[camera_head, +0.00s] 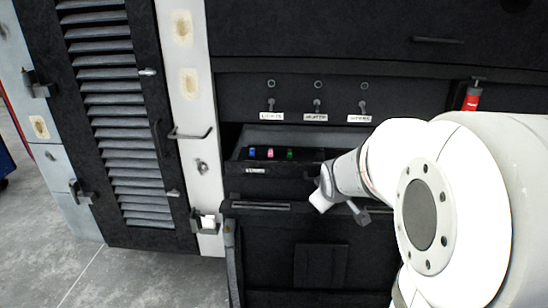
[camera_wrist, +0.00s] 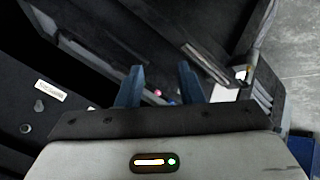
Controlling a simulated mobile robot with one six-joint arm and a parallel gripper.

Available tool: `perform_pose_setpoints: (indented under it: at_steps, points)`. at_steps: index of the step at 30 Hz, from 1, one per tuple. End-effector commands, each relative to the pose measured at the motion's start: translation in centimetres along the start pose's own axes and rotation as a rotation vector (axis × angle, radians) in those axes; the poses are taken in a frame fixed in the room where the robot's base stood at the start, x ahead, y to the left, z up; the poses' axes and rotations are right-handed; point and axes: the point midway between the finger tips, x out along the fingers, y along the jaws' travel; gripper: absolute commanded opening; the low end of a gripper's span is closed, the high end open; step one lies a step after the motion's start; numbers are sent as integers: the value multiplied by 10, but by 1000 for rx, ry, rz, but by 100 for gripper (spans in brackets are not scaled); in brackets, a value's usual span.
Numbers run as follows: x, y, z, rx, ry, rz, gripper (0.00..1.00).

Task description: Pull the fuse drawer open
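The fuse drawer (camera_head: 285,169) is a dark tray with a small white label, in the black cabinet below the switches. It stands partly out, with its inside showing. Blue (camera_head: 252,152), pink (camera_head: 270,153) and green (camera_head: 290,154) fuses stand in it. My gripper (camera_wrist: 161,76) has two blue fingers apart, with no object clearly held. In the head view the wrist is at the drawer's right end, hiding part of it. In the wrist view the pink fuse (camera_wrist: 157,93) shows between the fingers. Whether a finger touches the drawer cannot be told.
Three labelled toggle switches (camera_head: 317,104) sit above the drawer. A dark ledge (camera_head: 262,206) lies below it. A white post with a handle (camera_head: 190,134) and a louvred door (camera_head: 110,110) stand left. A red cylinder (camera_head: 471,99) is at right.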

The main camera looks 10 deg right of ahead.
Motion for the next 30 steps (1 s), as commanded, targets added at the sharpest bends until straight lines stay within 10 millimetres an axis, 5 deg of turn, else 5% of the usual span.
perform_pose_setpoints:
  at_steps: [3, 12, 16, 22, 30]
  points:
    - [64, 41, -12, -179, 98, 109, 34]
    - [187, 93, -22, -664, 437, 307, 34]
    - [215, 97, -14, -791, 540, 377, 34]
    - [232, 98, -8, -876, 621, 431, 34]
    - [258, 101, -32, -884, 631, 436, 34]
